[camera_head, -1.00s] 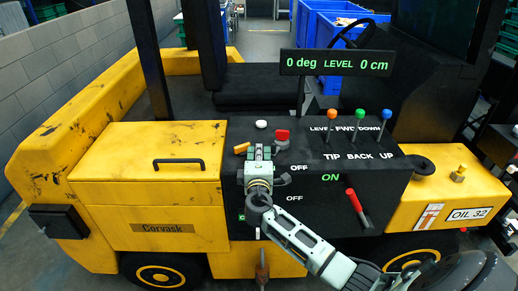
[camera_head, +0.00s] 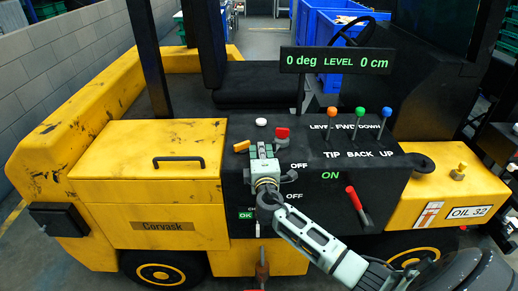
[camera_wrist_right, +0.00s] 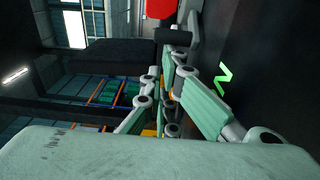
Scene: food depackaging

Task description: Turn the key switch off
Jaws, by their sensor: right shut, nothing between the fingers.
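The black control panel (camera_head: 320,220) of the yellow machine carries a red-topped control (camera_head: 282,134), a small yellow piece (camera_head: 242,146), and OFF and ON lettering. I cannot tell for sure which part is the key switch; my gripper hides part of the panel. My right gripper (camera_head: 262,150) is shut and empty over the panel's upper left, just right of the yellow piece and below left of the red-topped control. In the wrist view the right gripper's fingers (camera_wrist_right: 172,80) are close together, with the red top (camera_wrist_right: 160,8) beyond them. My left gripper is out of view.
A red lever (camera_head: 357,203) stands to the right on the panel. Levers with orange, green (camera_head: 360,113) and blue knobs stand at the upper right. A display (camera_head: 335,61) reads 0 deg and 0 cm. A white button (camera_head: 261,122) is at the panel's top.

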